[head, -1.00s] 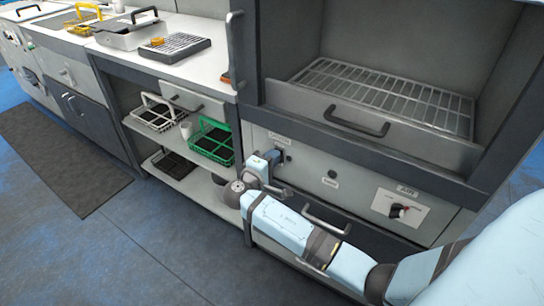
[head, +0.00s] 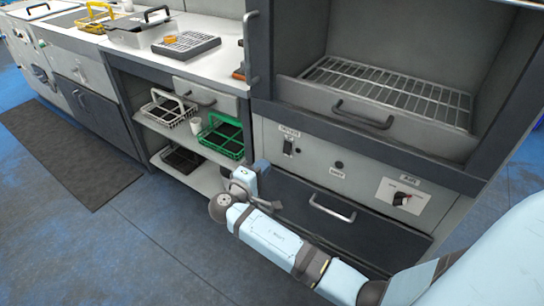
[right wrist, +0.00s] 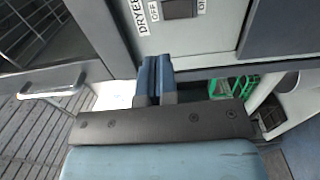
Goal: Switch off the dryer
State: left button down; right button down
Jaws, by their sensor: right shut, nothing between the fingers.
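The dryer switch (head: 288,146) is a small dark rocker under a label on the grey front panel, below the open chamber. It also shows at the top of the right wrist view (right wrist: 180,8), next to a "DRYER" label and OFF and ON marks. Which side is pressed is too small to tell. My right gripper (head: 262,167) is below and left of the switch, apart from it. In the right wrist view the blue fingers (right wrist: 155,82) are together with nothing between them. My left gripper is not in view.
A wire rack (head: 390,88) lies in the chamber. A rotary knob (head: 402,199) sits at the panel's right. A drawer handle (head: 332,208) sticks out below. A green basket (head: 222,137) and a white basket (head: 167,108) stand on the shelf to the left.

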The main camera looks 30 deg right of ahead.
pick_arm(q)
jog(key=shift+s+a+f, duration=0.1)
pick_arm(e)
jog(key=v, duration=0.3)
jog(key=shift+r, duration=0.3)
